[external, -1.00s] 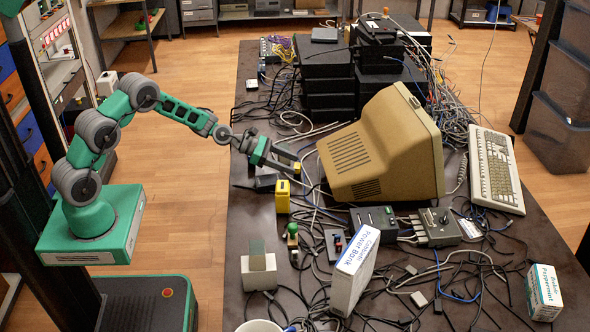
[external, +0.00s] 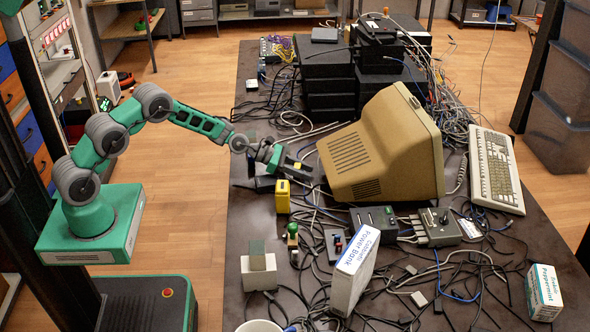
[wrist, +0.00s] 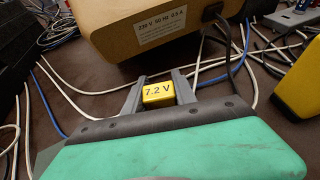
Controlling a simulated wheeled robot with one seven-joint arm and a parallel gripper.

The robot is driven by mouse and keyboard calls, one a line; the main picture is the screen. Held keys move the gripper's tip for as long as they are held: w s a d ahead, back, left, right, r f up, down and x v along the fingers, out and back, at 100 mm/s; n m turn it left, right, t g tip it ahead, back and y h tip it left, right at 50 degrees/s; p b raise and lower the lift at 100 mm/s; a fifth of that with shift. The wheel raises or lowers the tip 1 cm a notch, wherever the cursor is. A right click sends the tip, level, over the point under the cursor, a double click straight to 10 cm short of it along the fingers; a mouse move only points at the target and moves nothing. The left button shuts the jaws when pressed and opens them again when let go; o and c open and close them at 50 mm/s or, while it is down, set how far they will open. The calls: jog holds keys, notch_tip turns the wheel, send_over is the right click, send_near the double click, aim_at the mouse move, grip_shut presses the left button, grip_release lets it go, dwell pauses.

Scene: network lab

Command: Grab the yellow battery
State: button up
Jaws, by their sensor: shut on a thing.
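A small yellow battery marked "7.2 V" (wrist: 158,93) sits between the two grey fingers of my gripper (wrist: 159,92) in the wrist view. The fingers are shut on it, one on each side. In the external view my gripper (external: 296,168) is over the table, left of the beige monitor, with the yellow battery (external: 297,166) showing small between the fingers. I cannot tell whether the battery still touches the table.
The beige monitor (external: 375,150) stands just right of my gripper. A yellow device (external: 283,197) stands nearer the front. Cables lie across the dark table (external: 245,215). A white power bank box (external: 352,272) and a keyboard (external: 495,170) are farther off.

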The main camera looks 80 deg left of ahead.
grip_shut()
